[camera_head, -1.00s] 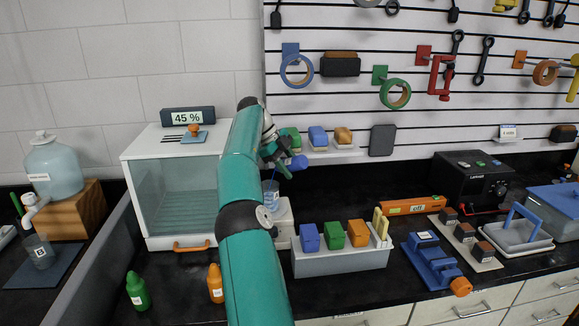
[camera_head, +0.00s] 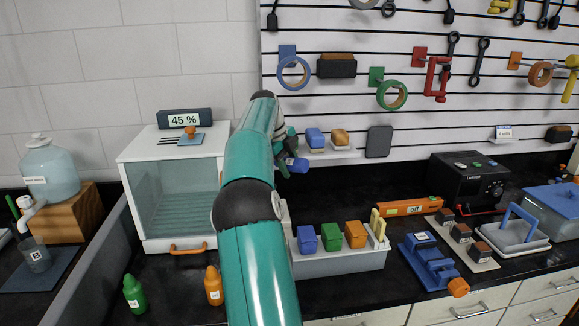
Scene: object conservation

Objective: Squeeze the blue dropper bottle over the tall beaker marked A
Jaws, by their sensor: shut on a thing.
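My gripper (camera_head: 289,158) is shut on the blue dropper bottle (camera_head: 299,165), up in front of the back wall. The bottle is tilted, and the arm and fingers hide part of it. The clear beaker seen earlier on a white stand is now hidden behind my arm. Its label cannot be read. Only an edge of the white stand shows beside the arm, so I cannot tell whether the bottle is over the beaker.
A glass-fronted cabinet (camera_head: 170,200) stands left of the arm. Green (camera_head: 135,294) and orange (camera_head: 213,287) bottles stand in front. A grey bin (camera_head: 340,262) with coloured blocks is right of the arm. Another beaker (camera_head: 38,256) stands far left by a water jug (camera_head: 48,172).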

